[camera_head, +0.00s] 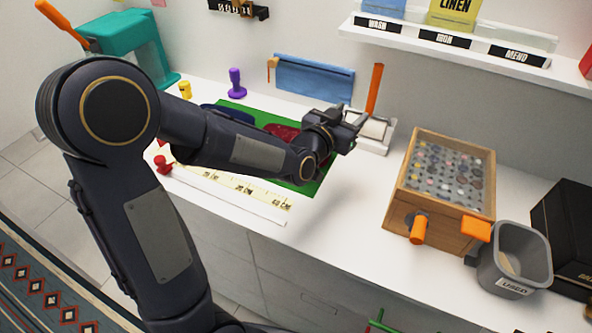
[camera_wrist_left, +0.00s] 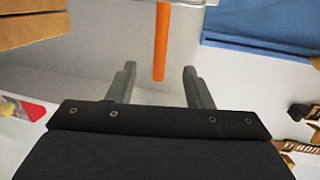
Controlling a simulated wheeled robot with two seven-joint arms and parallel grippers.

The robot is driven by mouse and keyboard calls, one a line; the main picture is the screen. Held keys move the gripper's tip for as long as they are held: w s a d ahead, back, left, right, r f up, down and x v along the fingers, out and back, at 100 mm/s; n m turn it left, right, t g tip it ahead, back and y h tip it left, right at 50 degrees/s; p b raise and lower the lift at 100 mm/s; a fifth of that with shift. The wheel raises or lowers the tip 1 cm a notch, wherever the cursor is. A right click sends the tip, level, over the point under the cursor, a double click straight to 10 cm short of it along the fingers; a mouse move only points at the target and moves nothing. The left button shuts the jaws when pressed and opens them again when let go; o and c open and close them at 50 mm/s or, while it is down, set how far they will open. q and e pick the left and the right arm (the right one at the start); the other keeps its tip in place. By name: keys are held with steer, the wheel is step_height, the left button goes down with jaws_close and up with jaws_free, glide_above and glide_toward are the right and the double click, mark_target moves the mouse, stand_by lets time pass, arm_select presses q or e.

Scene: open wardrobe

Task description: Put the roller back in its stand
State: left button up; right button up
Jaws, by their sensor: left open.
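The roller has an upright orange handle (camera_head: 375,88) and a pale cylinder (camera_head: 374,128) low at the white stand (camera_head: 373,146) against the back wall. I cannot tell whether the cylinder is fully seated. My left gripper (camera_head: 352,122) is open beside the roller, to its left in the head view. In the left wrist view the handle (camera_wrist_left: 161,35) reaches in from the top, its free end between the two spread fingers (camera_wrist_left: 159,68), with visible gaps on both sides. My right gripper is not in view.
A wooden button box (camera_head: 440,190) and a grey bin (camera_head: 515,262) stand to the right. A shelf (camera_head: 460,45) hangs above. A blue cloth (camera_head: 313,80) hangs on the wall. A green mat (camera_head: 318,180) lies under my arm. The counter between mat and box is clear.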

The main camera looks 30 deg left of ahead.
arm_select(q)
steer(key=s+a+f+n+g, duration=0.1)
steer(key=s+f+g, duration=0.1)
steer(key=s, duration=0.8)
steer(key=s+a+f+n+g, duration=0.1)
steer(key=s+g, duration=0.4)
steer(key=s, duration=0.6)
steer(key=s+a+f+n+g, duration=0.2)
steer(key=s+f+g, duration=0.1)
steer(key=s, duration=0.8)
steer(key=shift+s+a+f+g+h, duration=0.2)
steer(key=shift+a+f+g+h, duration=0.1)
steer(key=shift+g, duration=0.3)
steer(key=shift+r, duration=0.1)
step_height(320, 180, up, 5)
steer(key=p, duration=0.5)
